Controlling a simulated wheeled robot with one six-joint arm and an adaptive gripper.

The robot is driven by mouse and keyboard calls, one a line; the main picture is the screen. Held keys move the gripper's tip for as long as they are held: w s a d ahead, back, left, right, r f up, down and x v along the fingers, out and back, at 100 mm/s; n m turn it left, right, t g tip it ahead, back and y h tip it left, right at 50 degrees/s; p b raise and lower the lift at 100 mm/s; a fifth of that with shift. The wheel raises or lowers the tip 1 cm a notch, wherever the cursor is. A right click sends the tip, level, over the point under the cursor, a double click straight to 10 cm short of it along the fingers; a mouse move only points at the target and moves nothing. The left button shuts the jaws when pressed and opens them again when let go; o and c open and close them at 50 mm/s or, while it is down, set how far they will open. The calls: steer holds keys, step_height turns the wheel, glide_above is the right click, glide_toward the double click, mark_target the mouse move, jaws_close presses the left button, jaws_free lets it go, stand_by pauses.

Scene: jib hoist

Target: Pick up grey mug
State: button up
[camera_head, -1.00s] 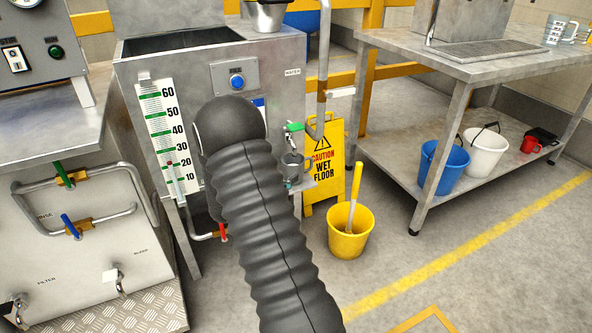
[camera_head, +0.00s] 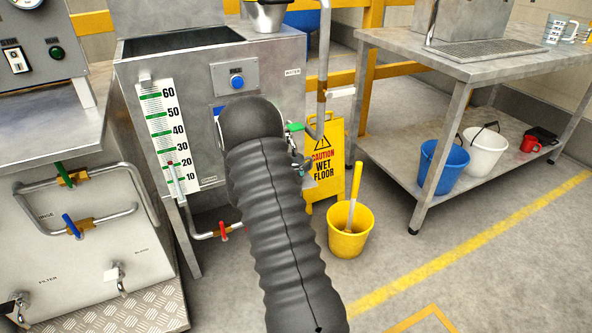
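My arm, in its dark ribbed sleeve, reaches up through the middle of the view and bends over in front of the steel tank. My gripper (camera_head: 299,167) is almost wholly hidden behind the arm; only small grey parts show at its right edge, beside the tap. Whether its fingers are open or shut does not show. The grey mug is mostly or fully hidden there too, below the green-handled tap (camera_head: 295,127). I cannot tell mug from gripper in the small grey parts, or whether they touch.
The steel tank (camera_head: 200,75) carries a level scale (camera_head: 162,130) and blue button. A yellow wet-floor sign (camera_head: 324,170) and yellow bucket (camera_head: 349,236) stand close right of the arm. Floor at right front is clear.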

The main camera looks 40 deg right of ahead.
steer(key=c, duration=1)
